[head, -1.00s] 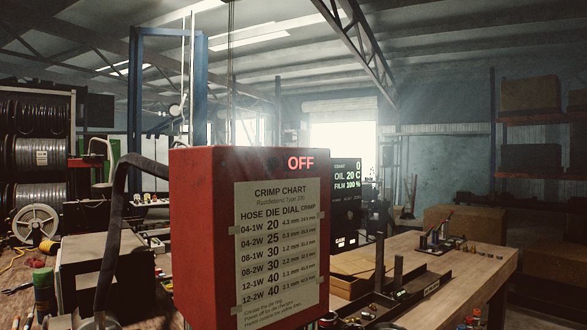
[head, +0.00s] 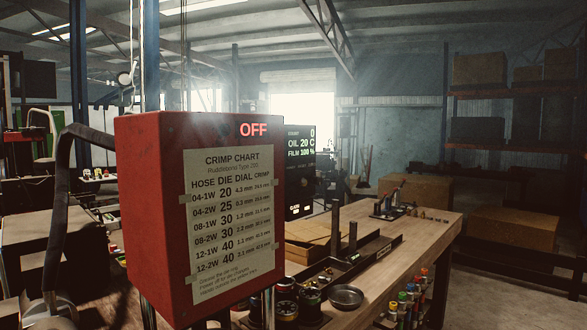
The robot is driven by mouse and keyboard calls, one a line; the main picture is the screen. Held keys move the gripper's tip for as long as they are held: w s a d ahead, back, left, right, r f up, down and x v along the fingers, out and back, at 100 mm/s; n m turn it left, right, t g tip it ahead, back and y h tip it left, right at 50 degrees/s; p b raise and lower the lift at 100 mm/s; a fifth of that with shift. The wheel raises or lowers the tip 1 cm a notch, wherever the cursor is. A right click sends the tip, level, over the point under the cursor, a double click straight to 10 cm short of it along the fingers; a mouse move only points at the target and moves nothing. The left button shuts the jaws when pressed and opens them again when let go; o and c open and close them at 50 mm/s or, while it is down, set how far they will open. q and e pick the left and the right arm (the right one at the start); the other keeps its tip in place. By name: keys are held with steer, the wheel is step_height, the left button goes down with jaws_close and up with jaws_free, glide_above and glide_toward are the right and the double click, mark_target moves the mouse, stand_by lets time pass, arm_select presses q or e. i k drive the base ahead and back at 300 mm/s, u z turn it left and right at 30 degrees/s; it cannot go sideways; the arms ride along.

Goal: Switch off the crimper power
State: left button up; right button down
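The crimper's red box (head: 150,200) stands large at the left of the middle in the head view. A red lit "OFF" (head: 253,130) shows at the top of its face. A crimp chart (head: 231,222) is taped below that word. No power switch can be made out on the sides I see. A dark display (head: 301,170) behind the box reads 0, OIL 20 C and FILM 100 %. Neither of my grippers is in view.
A wooden workbench (head: 405,255) runs behind and right of the box, with a metal dish (head: 345,296) and small parts on it. Shelving with boxes (head: 480,68) stands at the right. Open floor lies at the lower right.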

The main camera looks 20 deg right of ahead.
mark_target(302, 181)
steer(key=z, duration=3.05)
steer(key=i, duration=0.1)
steer(key=u, duration=4.15)
steer(key=k, duration=1.05)
steer(key=z, duration=1.05)
steer(key=i, duration=1)
